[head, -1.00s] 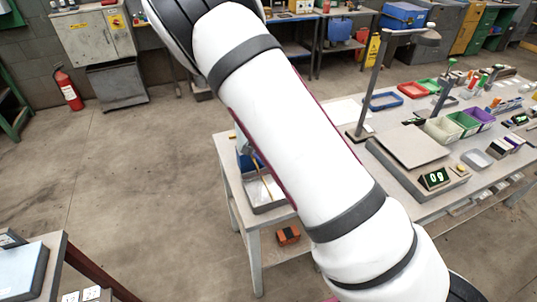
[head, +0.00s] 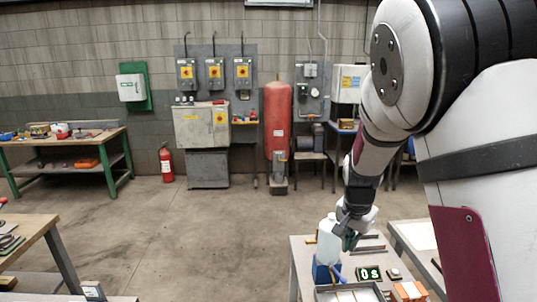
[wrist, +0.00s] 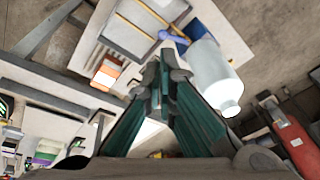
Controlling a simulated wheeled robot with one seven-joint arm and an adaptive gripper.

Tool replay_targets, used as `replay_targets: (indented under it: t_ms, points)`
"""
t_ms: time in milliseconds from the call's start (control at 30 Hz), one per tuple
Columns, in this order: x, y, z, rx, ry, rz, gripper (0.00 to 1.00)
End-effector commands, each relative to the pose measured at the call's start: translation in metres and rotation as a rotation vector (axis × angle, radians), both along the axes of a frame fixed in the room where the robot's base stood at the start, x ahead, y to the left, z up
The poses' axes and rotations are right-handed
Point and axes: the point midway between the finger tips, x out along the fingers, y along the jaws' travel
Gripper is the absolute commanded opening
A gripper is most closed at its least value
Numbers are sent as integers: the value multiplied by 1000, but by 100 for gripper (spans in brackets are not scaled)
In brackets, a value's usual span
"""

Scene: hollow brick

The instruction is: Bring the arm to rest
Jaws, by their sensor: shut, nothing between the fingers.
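My arm reaches in from the right of the head view, and my gripper (head: 350,238) hangs pointing down over a small light table (head: 301,262). In the wrist view my gripper (wrist: 165,68) has its dark green fingers together, with nothing between them. A white bottle (head: 327,243) stands by the gripper in the head view. The bottle also shows just right of the fingertips in the wrist view (wrist: 212,78); whether they touch I cannot tell.
The table carries a blue container (head: 323,274), a grey tray (head: 325,293), a lit display (head: 369,274) and an orange-and-white box (head: 410,291). A workbench (head: 30,236) stands at left. Open floor (head: 180,235) lies between. A fire extinguisher (head: 166,164) stands by the wall.

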Motion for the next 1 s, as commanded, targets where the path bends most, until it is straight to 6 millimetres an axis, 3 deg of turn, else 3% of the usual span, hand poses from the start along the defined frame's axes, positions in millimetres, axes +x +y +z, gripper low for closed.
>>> replay_targets:
  t_ms: [33, 200, 500, 733, 1000]
  points:
    - [-10, 3, 18, 26, -13, 29, 0]
    - [-47, 13, 67, 78, -39, 153, 0]
    - [-126, 26, 137, 83, -117, 398, 0]
    - [-193, 31, 170, 6, -176, 584, 0]
    - [-259, 32, 180, -137, -215, 753, 0]
